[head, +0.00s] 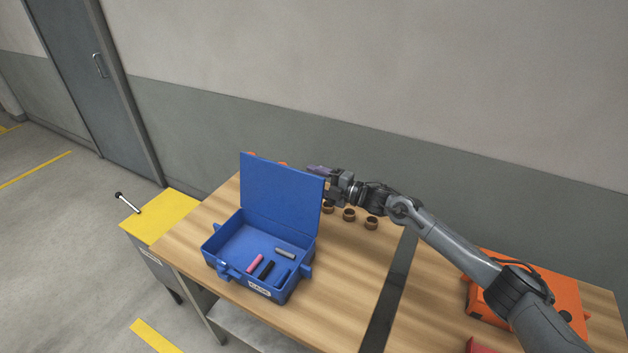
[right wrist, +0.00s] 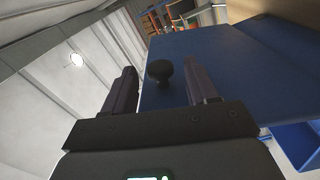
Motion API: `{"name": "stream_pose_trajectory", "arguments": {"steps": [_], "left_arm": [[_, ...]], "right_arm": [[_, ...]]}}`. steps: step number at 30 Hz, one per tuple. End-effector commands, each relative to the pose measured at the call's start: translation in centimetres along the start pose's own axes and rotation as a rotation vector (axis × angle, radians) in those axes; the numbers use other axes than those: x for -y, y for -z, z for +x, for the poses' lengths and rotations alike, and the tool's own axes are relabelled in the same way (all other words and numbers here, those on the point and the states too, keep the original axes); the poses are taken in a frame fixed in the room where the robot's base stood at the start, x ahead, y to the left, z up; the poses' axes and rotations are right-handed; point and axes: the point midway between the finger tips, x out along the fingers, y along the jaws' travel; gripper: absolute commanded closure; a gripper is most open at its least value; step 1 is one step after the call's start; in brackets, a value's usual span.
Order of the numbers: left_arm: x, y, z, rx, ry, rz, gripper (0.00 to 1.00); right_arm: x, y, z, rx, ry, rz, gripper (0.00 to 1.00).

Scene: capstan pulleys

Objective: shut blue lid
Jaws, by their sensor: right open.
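The blue case (head: 228,255) stands open on the wooden table, with several small cylinders inside. Its blue lid (head: 280,195) stands raised at the back, close to upright and leaning slightly back. My right gripper (head: 314,170) is at the lid's upper right corner, reaching in from the right, partly behind the lid. In the right wrist view its two fingers (right wrist: 161,88) are apart, with a dark round knob (right wrist: 159,70) showing between them against the blue lid (right wrist: 225,60). I cannot tell whether either finger touches the knob. My left gripper is not in view.
Several brown cups, one of them in the middle (head: 348,215), stand right of the lid. Orange bits (head: 283,164) show behind it. An orange case (head: 560,295) lies at the right, beyond a dark strip (head: 388,300). A yellow-topped cabinet (head: 165,215) stands left. The table in front of the cups is clear.

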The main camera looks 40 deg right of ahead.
Motion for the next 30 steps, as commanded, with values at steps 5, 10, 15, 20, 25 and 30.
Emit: {"name": "stream_pose_trajectory", "arguments": {"steps": [5,10,15,20,25,30], "left_arm": [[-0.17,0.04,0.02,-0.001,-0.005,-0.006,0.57],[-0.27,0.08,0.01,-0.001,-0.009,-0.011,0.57],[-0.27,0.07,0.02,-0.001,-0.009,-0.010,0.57],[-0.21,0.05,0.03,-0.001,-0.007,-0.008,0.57],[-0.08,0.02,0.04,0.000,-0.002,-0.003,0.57],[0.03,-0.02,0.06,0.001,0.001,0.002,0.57]], "right_arm": [[-0.04,0.03,0.45,0.000,0.000,-0.001,0.42],[-0.02,0.02,0.47,0.000,0.000,-0.001,0.42],[-0.03,0.02,0.45,0.000,0.000,-0.001,0.56],[-0.03,0.02,0.45,0.000,0.000,-0.001,0.81],[-0.03,0.01,0.44,0.000,0.000,-0.001,1.00],[-0.02,0.05,0.47,0.000,0.000,-0.002,1.00]]}}
